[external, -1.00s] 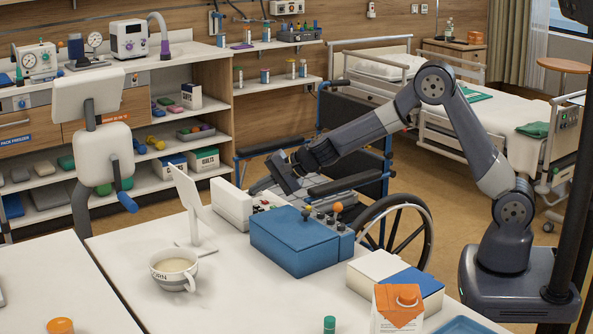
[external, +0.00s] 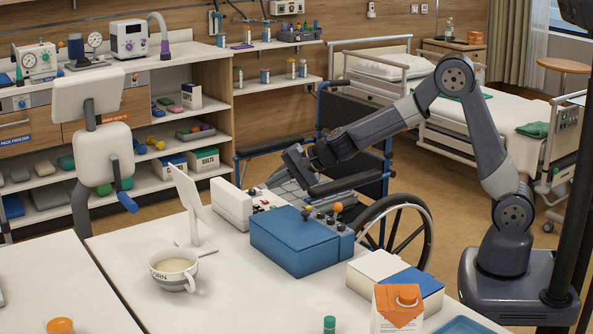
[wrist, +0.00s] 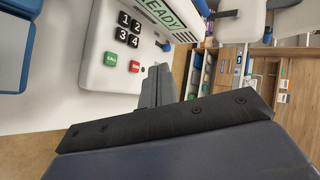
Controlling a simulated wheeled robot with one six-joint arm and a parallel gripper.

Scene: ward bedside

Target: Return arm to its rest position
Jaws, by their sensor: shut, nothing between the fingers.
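My arm (external: 487,150) rises from its base at the right and bends down to the left at a high elbow. My gripper (external: 270,180) points down and left, apart from the white table, behind the blue box (external: 300,240) and near the wheelchair (external: 360,180). In the wrist view my gripper (wrist: 158,85) shows as dark fingers held together, with nothing between them. A white keypad device (wrist: 125,45) with a READY display lies past the fingers; in the external view the white device (external: 233,205) stands on the table. The fingertips are partly hidden in the external view.
A mug (external: 174,270), a white and blue box (external: 395,280) and an orange-topped carton (external: 397,308) stand on the table (external: 130,250). The bed (external: 510,130) is behind my arm. Open floor (external: 450,215) lies between wheelchair and base.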

